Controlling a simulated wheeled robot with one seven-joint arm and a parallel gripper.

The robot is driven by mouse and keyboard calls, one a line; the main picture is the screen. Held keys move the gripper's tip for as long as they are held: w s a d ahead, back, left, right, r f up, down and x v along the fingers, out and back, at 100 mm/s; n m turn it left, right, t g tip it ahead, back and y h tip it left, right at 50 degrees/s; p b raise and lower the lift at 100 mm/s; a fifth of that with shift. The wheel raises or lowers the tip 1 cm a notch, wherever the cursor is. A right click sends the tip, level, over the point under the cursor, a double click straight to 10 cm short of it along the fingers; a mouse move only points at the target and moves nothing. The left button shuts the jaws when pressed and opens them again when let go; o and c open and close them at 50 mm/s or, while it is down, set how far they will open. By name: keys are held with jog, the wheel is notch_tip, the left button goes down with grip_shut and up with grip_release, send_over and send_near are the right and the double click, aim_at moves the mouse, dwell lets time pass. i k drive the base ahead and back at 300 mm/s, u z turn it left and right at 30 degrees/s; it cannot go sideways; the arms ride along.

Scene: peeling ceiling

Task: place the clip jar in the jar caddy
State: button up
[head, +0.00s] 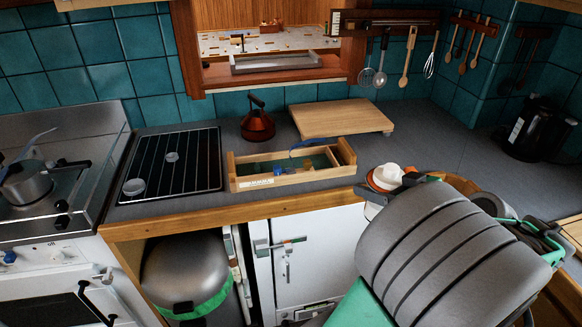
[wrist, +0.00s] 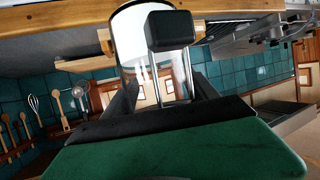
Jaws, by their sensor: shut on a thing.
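The clip jar (head: 386,177) shows in the head view as a pale rounded top with an orange ring, just right of the jar caddy. My gripper (head: 392,184) is shut on it, but the fingers are mostly hidden behind my arm. In the wrist view my gripper (wrist: 160,88) has the whitish, see-through jar (wrist: 128,42) between its dark fingers. The jar caddy (head: 305,182) is a long open wooden box on the counter near its front edge. Its inside is partly visible, with dark green and blue parts. The jar is outside the caddy, to its right.
A wooden board (head: 342,118) lies behind the caddy, and a red-brown kettle (head: 257,124) stands behind left. The stove (head: 60,175) is far left. Dark counter (head: 425,135) is clear behind the jar.

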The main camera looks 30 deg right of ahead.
aim_at(290, 166)
jog(key=i, duration=0.95)
